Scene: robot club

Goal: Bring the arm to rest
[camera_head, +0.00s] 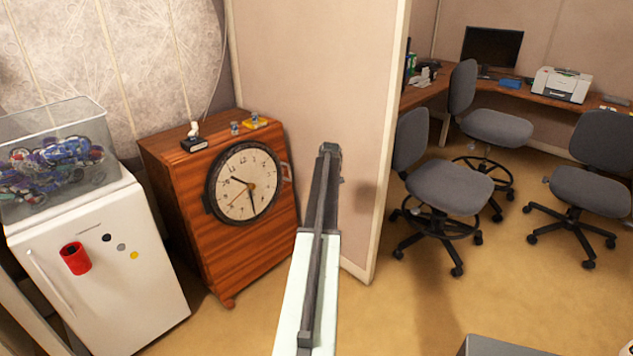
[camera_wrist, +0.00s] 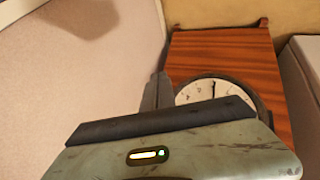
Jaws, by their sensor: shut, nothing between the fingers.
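My arm reaches forward and up through the middle of the head view, in front of the beige partition. My gripper (camera_head: 329,150) is at its far end, small and dark. In the wrist view my gripper (camera_wrist: 156,90) shows as dark fingers close together beyond the grey-green wrist housing. It is shut and empty. It is in front of the partition, to the right of the wooden cabinet, and touches nothing that I can make out.
A wooden cabinet (camera_head: 188,170) with a round clock (camera_head: 237,200) on its front stands left of my arm. A white fridge (camera_head: 110,300) bears a clear bin (camera_head: 80,115). The partition (camera_head: 310,70) stands close ahead. Office chairs (camera_head: 450,188) are at the right. Floor (camera_head: 420,310) is open at lower right.

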